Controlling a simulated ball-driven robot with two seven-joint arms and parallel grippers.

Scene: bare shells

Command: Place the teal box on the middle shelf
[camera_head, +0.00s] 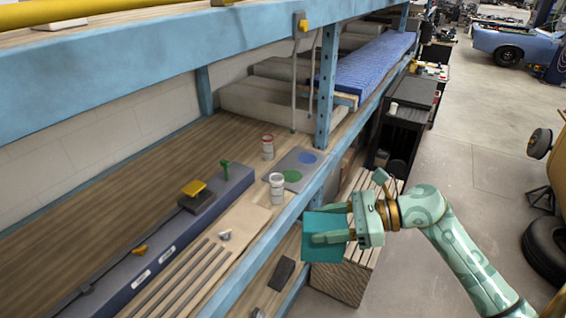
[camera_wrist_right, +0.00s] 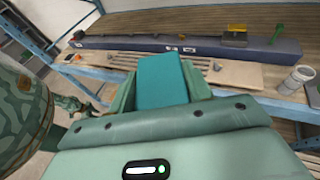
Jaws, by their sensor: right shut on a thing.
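The teal box (camera_head: 323,238) is held in my right gripper (camera_head: 335,224), to the right of the blue shelf frame in the head view. In the right wrist view the teal box (camera_wrist_right: 162,80) sits between the two fingers of my right gripper (camera_wrist_right: 160,92), with the shelf beyond it. The gripper is shut on the box and apart from the shelf boards. The wooden shelf (camera_head: 130,185) spans the left of the head view, behind a blue front beam (camera_head: 262,252). My left gripper is not in view.
On the shelf are a long blue-grey bar (camera_head: 150,245), a red-labelled can (camera_head: 267,147), a white can (camera_head: 277,188), and a grey plate with coloured discs (camera_head: 294,168). A blue upright (camera_head: 327,85) stands at the shelf front. A slatted wooden crate (camera_head: 340,283) is below the gripper.

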